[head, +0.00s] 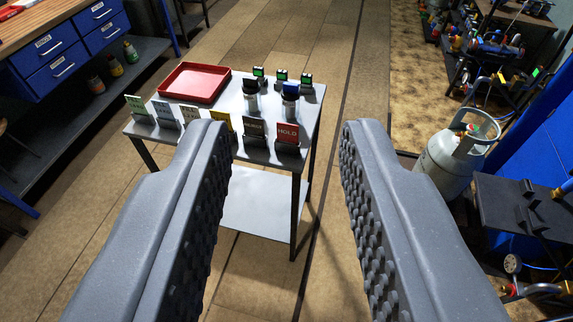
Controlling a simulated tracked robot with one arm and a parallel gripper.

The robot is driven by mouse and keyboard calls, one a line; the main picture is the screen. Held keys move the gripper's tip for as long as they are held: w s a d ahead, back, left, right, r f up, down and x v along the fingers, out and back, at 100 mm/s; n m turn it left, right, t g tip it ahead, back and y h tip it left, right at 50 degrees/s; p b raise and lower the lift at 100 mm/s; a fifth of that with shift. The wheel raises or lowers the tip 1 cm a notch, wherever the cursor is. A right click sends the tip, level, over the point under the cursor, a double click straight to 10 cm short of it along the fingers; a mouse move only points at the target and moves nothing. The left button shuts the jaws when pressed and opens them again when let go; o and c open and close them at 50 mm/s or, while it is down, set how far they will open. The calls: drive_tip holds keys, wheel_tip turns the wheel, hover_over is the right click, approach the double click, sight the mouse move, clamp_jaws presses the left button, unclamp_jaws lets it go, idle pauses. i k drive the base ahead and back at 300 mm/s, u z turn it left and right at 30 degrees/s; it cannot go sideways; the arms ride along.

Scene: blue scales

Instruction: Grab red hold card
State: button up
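The red hold card (288,133), with "HOLD" in pale letters, stands upright in a dark holder at the front right corner of a small grey metal table (312,112). My gripper (282,125) is open and empty, with its two studded grey fingers wide apart. In the picture the hold card lies between the fingertips, but the table is farther off and the fingers touch nothing. The other cards stand in a row to its left: a dark one (254,127), a yellow one (223,123) partly hidden by the left finger, and several paler ones (164,110).
A red tray (195,82) lies at the table's back left. Two jars with dark lids (290,100) stand behind the hold card, with small green-screened devices (281,76) behind them. A grey gas cylinder (448,155) stands right. Floor around the table is clear.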

sight(288, 134)
drive_tip(key=z, duration=0.05)
drive_tip(key=k, duration=0.65)
drive_tip(key=u, duration=0.2)
drive_tip(key=i, duration=1.2)
drive_tip(key=z, duration=0.6)
drive_tip(key=i, duration=0.75)
drive_tip(key=z, duration=0.5)
